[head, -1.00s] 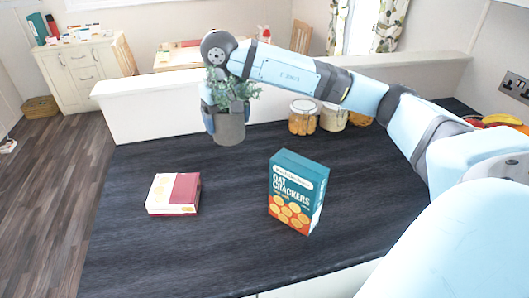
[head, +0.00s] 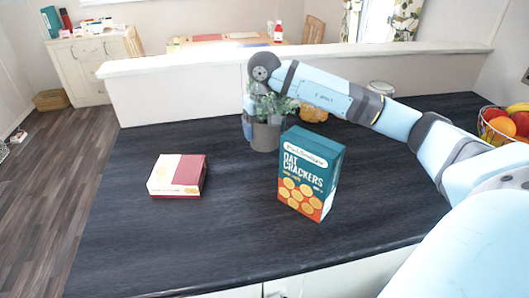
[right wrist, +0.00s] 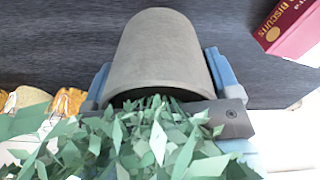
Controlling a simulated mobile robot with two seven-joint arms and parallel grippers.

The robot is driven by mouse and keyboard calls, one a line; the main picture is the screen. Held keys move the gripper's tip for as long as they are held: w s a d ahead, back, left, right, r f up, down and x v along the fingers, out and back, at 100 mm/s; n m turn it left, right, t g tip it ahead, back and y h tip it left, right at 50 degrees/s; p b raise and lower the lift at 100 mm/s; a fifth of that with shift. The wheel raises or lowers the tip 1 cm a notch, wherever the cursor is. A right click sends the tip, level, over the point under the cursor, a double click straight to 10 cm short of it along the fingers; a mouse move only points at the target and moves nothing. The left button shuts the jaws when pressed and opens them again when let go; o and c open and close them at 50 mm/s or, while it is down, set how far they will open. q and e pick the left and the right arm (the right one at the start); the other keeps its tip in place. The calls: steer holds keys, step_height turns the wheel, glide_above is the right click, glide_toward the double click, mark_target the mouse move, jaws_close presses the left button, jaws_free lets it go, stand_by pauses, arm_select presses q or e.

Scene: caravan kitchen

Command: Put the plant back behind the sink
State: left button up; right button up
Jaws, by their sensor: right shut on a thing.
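The plant (head: 272,104) is a bushy green plant in a grey pot (head: 266,137). My right gripper (head: 262,127) is shut on the pot, with a blue finger on its side. In the right wrist view the pot (right wrist: 165,50) sits between both fingers, with the leaves (right wrist: 150,145) towards the camera. The pot is over the dark counter, behind the cracker box; I cannot tell whether its base touches the counter. No sink shows in either view. My left gripper is not in view.
A teal oat crackers box (head: 309,172) stands right in front of the plant. A red and cream box (head: 178,175) lies to the left. A fruit bowl (head: 505,124) is at the right. A low white wall (head: 180,92) bounds the counter's back. The counter's front left is clear.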

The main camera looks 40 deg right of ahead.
steer(key=shift+f, duration=3.9)
steer(key=shift+f, duration=0.15)
steer(key=o, duration=1.1)
